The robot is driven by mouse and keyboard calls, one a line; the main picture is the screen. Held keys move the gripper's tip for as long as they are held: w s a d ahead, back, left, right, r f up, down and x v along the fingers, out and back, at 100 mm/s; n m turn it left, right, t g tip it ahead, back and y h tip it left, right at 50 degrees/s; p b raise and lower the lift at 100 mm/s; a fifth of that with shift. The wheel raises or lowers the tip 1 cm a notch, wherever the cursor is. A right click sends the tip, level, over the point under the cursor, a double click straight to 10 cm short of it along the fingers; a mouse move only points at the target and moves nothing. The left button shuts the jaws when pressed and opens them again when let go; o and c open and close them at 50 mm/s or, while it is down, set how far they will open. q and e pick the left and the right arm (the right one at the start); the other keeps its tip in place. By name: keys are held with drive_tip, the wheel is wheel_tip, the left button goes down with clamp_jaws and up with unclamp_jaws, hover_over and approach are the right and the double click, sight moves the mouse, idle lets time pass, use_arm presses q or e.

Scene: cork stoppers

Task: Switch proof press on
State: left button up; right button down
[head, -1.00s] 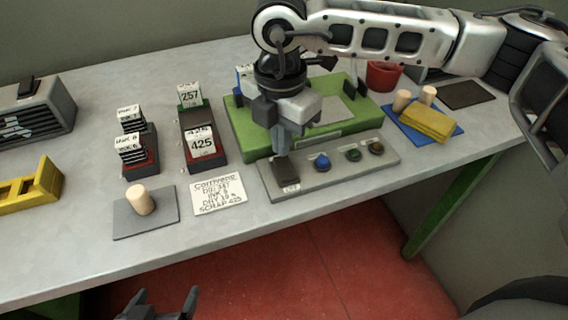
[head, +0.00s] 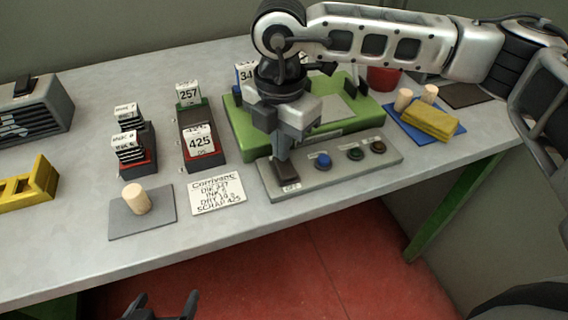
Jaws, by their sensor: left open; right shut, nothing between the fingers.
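The green proof press (head: 237,128) stands on the grey table, partly hidden behind my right arm. In front of it lies a grey control panel (head: 335,176). At the panel's left end is a dark rocker switch (head: 287,174) with a small label below it that seems to read OFF. To its right are a blue button (head: 323,160), a green one (head: 355,153) and a brown one (head: 378,147). My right gripper (head: 282,156) is shut and empty, pointing down with its tips at the switch's far edge; I cannot tell whether they touch. My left gripper (head: 160,306) is open, low at the front, off the table.
A cork stopper (head: 137,199) stands on a grey mat (head: 155,222). A handwritten card (head: 217,195), card holders (head: 205,147) and a yellow rack (head: 30,187) are to the left. A blue mat (head: 447,136) with corks and a yellow block (head: 430,122) lies right. A red cup (head: 383,78) stands behind.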

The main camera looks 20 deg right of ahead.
drive_tip(key=shift+f, duration=0.3)
drive_tip(key=shift+r+p, duration=1.65)
drive_tip(key=shift+r, duration=1.95)
drive_tip(key=shift+f, duration=0.1)
